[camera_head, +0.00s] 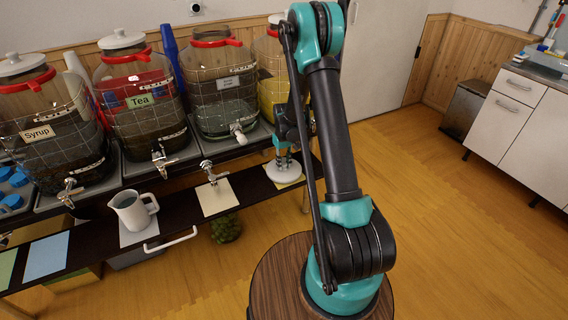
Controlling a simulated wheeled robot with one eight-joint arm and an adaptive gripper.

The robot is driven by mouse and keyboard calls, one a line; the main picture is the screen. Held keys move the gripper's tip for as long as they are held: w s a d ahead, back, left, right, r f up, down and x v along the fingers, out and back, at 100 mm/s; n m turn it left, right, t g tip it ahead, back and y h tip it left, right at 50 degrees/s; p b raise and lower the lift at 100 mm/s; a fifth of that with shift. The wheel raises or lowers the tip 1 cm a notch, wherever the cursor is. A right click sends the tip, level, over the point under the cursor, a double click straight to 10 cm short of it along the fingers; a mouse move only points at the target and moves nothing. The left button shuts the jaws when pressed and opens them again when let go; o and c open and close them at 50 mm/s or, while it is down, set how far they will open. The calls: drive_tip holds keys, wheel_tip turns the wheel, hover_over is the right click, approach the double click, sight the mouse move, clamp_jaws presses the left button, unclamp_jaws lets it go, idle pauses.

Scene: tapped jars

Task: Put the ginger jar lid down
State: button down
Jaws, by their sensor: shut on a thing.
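My gripper (284,153) points down beside the right end of the dark lower shelf. It is shut on the white ginger jar lid (289,173), a round flat disc held level. The lid is over or on a pale yellow card (289,185); I cannot tell whether it touches. A lidless jar with a small label too small to read (222,95) stands left of my arm. A jar with yellow liquid (268,88) is partly hidden behind my arm.
The Syrup jar (55,140) and the Tea jar (145,115) wear white lids. A white pitcher (134,212) stands on the lower shelf (180,215). A cream card (217,198) lies bare between pitcher and lid. Taps jut out over the shelf. Open floor lies right.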

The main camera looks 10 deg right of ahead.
sight(284, 164)
drive_tip(key=c, duration=1.3)
unclamp_jaws()
drive_tip(key=shift+f, duration=0.1)
wheel_tip(284, 164, up, 12)
drive_tip(key=s+d+r+m+t, duration=0.1)
drive_tip(key=s+d+r, duration=0.1)
drive_tip(key=s+r, duration=0.4)
drive_tip(key=s+m+t, duration=0.1)
drive_tip(key=s, duration=0.7)
drive_tip(key=s+d+m+t, duration=0.1)
drive_tip(key=s, duration=0.7)
drive_tip(key=s+d+t, duration=0.1)
drive_tip(key=s, duration=0.7)
drive_tip(key=shift+s+f+m, duration=0.25)
drive_tip(key=shift+m, duration=0.15)
